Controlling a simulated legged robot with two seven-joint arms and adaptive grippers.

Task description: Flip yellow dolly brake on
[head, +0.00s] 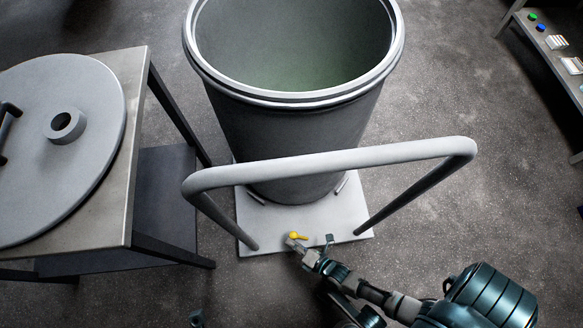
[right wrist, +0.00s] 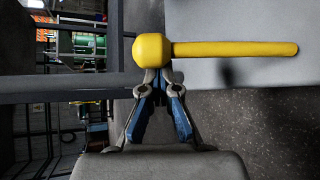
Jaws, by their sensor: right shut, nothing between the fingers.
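The yellow brake (head: 296,235) sits at the front edge of the pale dolly plate (head: 350,212). In the right wrist view the brake (right wrist: 235,49) is a round knob with a straight bar pointing right. My right gripper (head: 291,242) reaches in from the lower right and is at the brake. In the right wrist view its fingertips (right wrist: 158,75) are shut with nothing between them, just below the round knob. They look close to it or touching; I cannot tell which. My left gripper is not clearly seen.
A large open grey drum (head: 290,130) stands on the dolly. The dolly's grey handle (head: 330,160) arches above my right gripper. A table (head: 135,100) with a round grey lid (head: 95,115) stands at left. A shelf (head: 545,45) is at upper right.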

